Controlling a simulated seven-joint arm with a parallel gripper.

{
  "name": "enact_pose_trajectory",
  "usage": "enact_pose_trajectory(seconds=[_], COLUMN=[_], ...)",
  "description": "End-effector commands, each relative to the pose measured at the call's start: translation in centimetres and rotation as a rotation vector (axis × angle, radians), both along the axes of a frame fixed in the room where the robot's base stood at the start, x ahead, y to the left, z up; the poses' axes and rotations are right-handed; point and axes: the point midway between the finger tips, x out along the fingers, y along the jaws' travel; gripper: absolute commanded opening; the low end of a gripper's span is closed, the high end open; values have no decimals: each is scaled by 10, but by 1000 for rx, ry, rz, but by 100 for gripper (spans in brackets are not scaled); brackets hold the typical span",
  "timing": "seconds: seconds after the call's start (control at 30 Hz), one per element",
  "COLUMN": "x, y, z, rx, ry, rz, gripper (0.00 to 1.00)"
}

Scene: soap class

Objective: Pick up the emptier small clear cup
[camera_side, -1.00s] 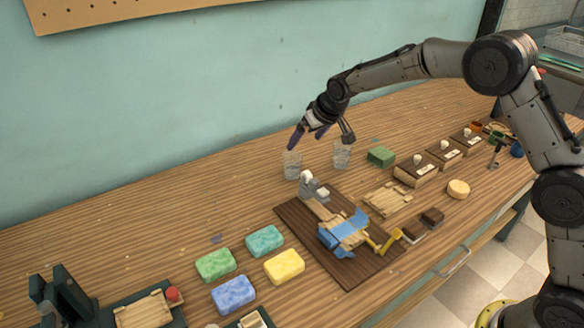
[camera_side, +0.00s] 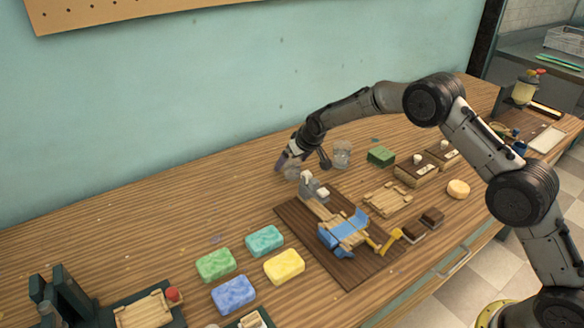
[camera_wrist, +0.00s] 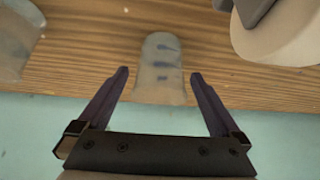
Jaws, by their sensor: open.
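Two small clear cups stand on the wooden table near the wall. The right cup (camera_side: 342,154) stands apart from my gripper. The left cup (camera_side: 291,174) is partly hidden by my gripper (camera_side: 291,162), which is down at it. In the wrist view one clear cup (camera_wrist: 160,62) lies between the two open fingers of my gripper (camera_wrist: 160,74), with a gap on each side. Dark marks show through its wall. The other cup (camera_wrist: 14,46) is at the left edge. I cannot tell how full either cup is.
A pale rounded object (camera_wrist: 280,38) is close by in the wrist view. A dark board (camera_side: 347,280) with a blue-and-wood item lies in front of the cups. A green block (camera_side: 381,156) is to the right. Several coloured soap bars, including a yellow one (camera_side: 284,267), lie front left.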

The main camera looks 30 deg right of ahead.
Motion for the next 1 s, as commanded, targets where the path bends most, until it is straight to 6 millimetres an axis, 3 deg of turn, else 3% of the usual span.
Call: enact_pose_trajectory(seconds=[0.3,0.73,1.0], x=[3,2,3], y=[0,0,0], z=[-3,-3,-3], rx=[0,0,0], ry=[-1,0,-1], rz=[0,0,0], gripper=[98,21,20])
